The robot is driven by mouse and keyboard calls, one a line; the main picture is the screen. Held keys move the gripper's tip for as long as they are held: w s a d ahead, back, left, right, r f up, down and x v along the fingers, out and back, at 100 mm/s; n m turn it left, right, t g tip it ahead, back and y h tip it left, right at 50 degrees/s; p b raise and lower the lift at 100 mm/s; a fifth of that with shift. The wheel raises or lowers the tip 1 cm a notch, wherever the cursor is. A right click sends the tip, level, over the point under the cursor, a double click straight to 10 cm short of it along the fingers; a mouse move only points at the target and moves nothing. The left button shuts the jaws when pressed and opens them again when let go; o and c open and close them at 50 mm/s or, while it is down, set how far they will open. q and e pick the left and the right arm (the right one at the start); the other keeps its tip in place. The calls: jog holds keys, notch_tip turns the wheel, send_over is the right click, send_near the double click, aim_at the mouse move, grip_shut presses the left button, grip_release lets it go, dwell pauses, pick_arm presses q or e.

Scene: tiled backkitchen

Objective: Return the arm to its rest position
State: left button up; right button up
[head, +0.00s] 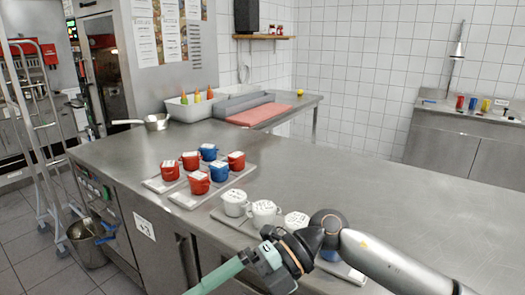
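My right arm comes in from the lower right and bends across the front of the steel counter. Its gripper (222,280) points to the lower left, past the counter's front edge. One long teal finger shows and runs toward the bottom edge of the picture. The other finger is not clearly seen, so I cannot tell whether it is open or shut. Nothing is visibly held in it. My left gripper is not in view.
White lidded cups (235,203) stand on a tray (226,216) close behind my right arm, which hides part of it. Red pots (198,183) and blue pots (219,171) stand on trays further left. The counter's right side (420,215) is clear.

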jog(key=w+r+m+t+y+p, duration=0.2)
jog(key=w+r+m+t+y, duration=0.3)
jog(key=m+t+y, duration=0.55)
jog(key=w+d+f+m+t+h+p, duration=0.1)
jog(key=w+d+f+m+t+h, duration=0.1)
jog(key=d+f+m+t+h, duration=0.55)
jog(key=w+d+f+m+t+h+p, duration=0.1)
jog(key=w+d+f+m+t+h, duration=0.3)
jog(key=m, duration=0.7)
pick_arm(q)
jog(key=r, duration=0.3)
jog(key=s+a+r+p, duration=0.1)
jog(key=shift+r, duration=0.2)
pick_arm(e)
jog(key=s+d+f+m+g+h, duration=0.3)
jog(key=s+f, duration=0.6)
jog(key=f, duration=0.3)
jog(key=s+d+f+m+g+h, duration=0.3)
jog(key=s+d+f, duration=0.5)
jog(key=f, duration=0.3)
jog(key=s+m+h, duration=0.1)
jog(key=h, duration=0.1)
jog(key=shift+s+d+f+h, duration=0.15)
jog(key=shift+d+f+h, duration=0.15)
jog(key=shift+f, duration=0.1)
